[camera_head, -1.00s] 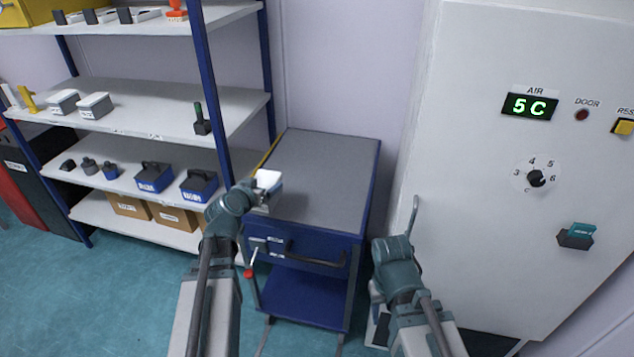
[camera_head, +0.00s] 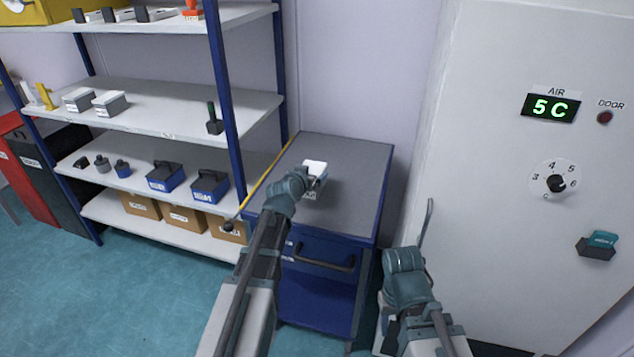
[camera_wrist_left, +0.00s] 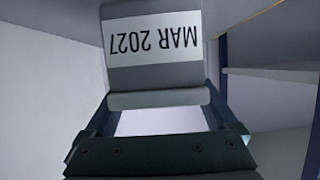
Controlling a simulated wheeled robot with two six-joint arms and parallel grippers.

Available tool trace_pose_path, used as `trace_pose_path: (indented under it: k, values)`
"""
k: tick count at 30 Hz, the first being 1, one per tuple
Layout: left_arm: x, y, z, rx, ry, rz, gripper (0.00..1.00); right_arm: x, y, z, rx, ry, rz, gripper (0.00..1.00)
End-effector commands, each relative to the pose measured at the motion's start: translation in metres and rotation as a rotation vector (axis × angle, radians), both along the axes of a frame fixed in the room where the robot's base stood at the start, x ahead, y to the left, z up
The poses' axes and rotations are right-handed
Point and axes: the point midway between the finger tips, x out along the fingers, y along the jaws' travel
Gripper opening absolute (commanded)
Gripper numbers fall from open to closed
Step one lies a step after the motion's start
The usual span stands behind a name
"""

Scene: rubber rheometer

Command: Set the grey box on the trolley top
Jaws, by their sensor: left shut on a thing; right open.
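The grey box (camera_head: 311,189) has a pale top and is in my left gripper (camera_head: 303,180). In the left wrist view the box (camera_wrist_left: 155,75) fills the space ahead of the jaws and bears a label reading MAR 2027, upside down. My left gripper (camera_wrist_left: 155,120) is shut on it. The box is over the left middle part of the grey trolley top (camera_head: 345,200); I cannot tell whether it touches the surface. My right gripper (camera_head: 405,268) is low in front of the white cabinet, to the right of the trolley, open and empty; its fingertips are hard to make out.
The blue trolley has a drawer handle (camera_head: 325,262) at its front. A shelf rack (camera_head: 160,115) with several boxes and weights stands to the left. The white cabinet (camera_head: 500,220) with an AIR display stands to the right. The rest of the trolley top is clear.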

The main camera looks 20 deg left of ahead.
Motion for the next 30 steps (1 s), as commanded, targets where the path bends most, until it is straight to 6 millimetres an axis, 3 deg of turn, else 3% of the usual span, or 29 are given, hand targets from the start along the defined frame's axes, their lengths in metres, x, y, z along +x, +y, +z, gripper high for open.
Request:
trace_pose_path:
  k: [14, 21, 30]
  values:
    - [0.020, -0.014, -0.002, 0.000, -0.002, -0.001, 0.00, 0.000, 0.000, -0.002, 0.000, 0.000, 0.000, 0.50]
    - [0.018, -0.014, -0.036, 0.001, -0.001, 0.001, 0.00, 0.000, 0.000, -0.036, 0.000, 0.000, 0.000, 0.50]
    - [0.018, -0.014, -0.037, 0.000, -0.001, 0.001, 0.00, 0.000, 0.000, -0.037, 0.000, 0.000, 0.001, 0.50]
